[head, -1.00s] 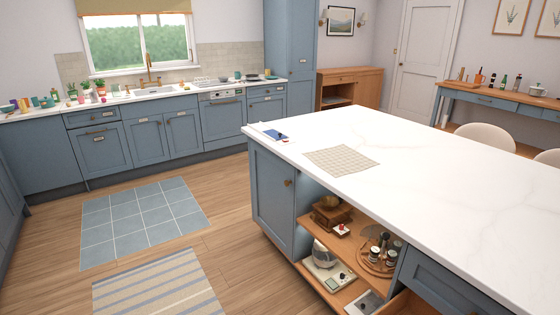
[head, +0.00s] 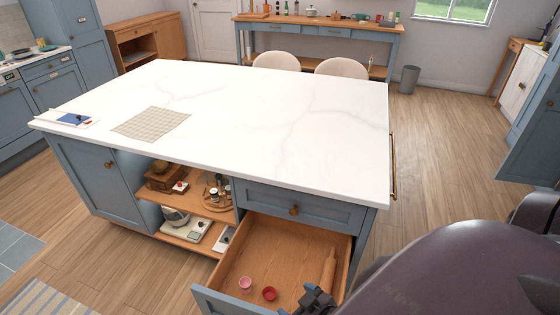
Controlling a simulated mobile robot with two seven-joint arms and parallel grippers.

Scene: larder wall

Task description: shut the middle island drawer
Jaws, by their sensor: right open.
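The blue kitchen island has an open drawer (head: 217,303) at its lower front right, below a shut drawer (head: 320,206) with a brass knob. The open drawer is pulled well out and shows its wooden inside. Part of the drawer front is hidden or cut off. My left gripper is not in view.
The white island top (head: 280,110) carries a checked cloth (head: 151,123) and a blue-and-white item (head: 74,119). Open shelves (head: 190,233) left of the drawer hold a scale and jars. Two chairs stand behind the island. Floor (head: 440,170) is clear to the right.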

